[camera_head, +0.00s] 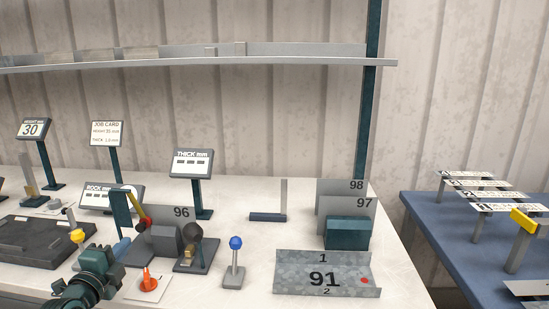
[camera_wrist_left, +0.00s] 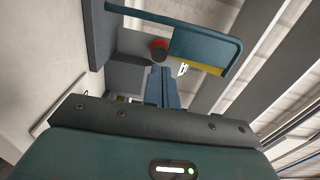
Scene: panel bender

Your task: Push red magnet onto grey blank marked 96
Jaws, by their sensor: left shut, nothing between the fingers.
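The grey blank marked 96 (camera_head: 184,214) stands upright at the back left of the bench, behind a dark grey block. My left gripper (camera_head: 123,245) is shut and empty, pointing at the magnet. It also shows in the left wrist view (camera_wrist_left: 160,72). My right gripper is out of view.
A teal post (camera_head: 121,213) stands close to my left gripper. Blanks 97 (camera_head: 366,204) and 98 (camera_head: 357,186) are at right. A blue table (camera_head: 420,207) lies beyond.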

